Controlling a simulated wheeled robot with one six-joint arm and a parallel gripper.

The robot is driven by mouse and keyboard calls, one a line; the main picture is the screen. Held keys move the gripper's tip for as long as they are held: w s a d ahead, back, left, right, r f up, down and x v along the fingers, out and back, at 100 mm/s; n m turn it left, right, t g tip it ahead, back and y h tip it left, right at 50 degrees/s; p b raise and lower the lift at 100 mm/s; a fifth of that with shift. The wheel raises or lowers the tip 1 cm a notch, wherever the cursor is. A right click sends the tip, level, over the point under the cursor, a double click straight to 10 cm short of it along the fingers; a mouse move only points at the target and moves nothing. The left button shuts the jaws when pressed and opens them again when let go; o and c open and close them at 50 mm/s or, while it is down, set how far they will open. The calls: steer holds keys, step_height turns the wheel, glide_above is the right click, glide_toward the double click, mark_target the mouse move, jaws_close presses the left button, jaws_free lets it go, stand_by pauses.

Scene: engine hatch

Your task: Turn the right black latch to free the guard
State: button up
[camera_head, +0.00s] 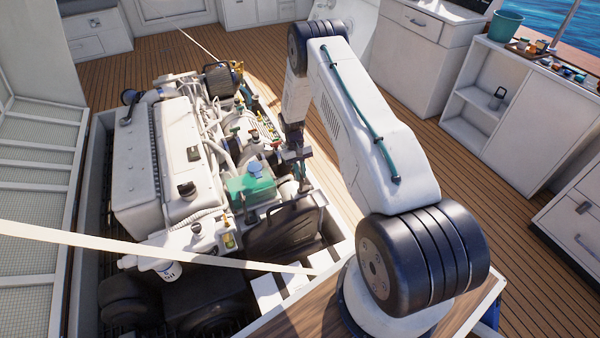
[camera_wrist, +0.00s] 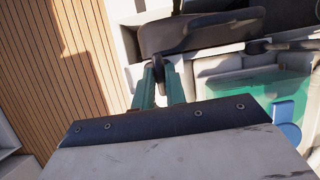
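My gripper (camera_head: 298,168) points down over the right side of the engine, and its fingertips are small in the head view. In the wrist view its two teal fingers (camera_wrist: 160,82) stand close together, with a narrow dark upright piece between them. That piece sits below a broad black part (camera_wrist: 200,33), which may be the latch or the guard edge; I cannot tell which. Whether the fingers press on the piece is unclear. A dark panel with a handle, possibly the guard (camera_head: 285,236), stands at the engine's near end. The right latch is not clearly distinguishable in the head view.
The white engine block (camera_head: 165,165) fills the hatch. A green box (camera_head: 250,187) sits just left of my gripper and shows as green at the wrist view's right (camera_wrist: 245,100). A pale strap (camera_head: 150,247) crosses the foreground. Wooden deck (camera_head: 500,225) is open at right.

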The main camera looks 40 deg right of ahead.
steer(key=o, duration=0.3)
steer(key=v, duration=0.8)
stand_by(0.4)
